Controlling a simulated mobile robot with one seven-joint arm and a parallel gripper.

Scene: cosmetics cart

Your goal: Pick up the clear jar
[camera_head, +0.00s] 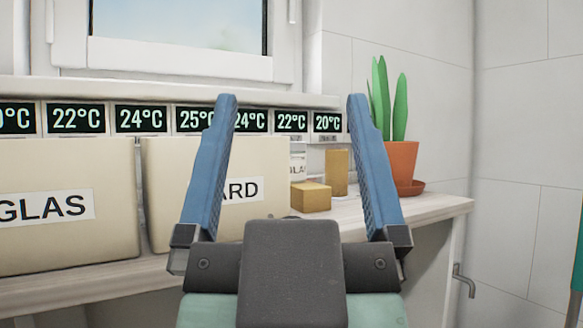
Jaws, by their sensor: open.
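My gripper (291,98) is open and empty, its two blue fingers pointing up and wide apart in front of the counter. I cannot make out a clear jar for certain. A small pale item (298,166) with a partly hidden label shows between the fingers, behind a yellow-brown block; I cannot tell whether it is a jar. My left finger covers part of the counter and a beige bin, so a thing there could be hidden.
Two beige bins, labelled GLAS (70,235) and ending in ARD (190,165), stand at left on the counter (440,204). A low tan block (311,198), a taller block (337,173) and a potted cactus (402,160) stand rightward. Temperature displays (141,119) line the back.

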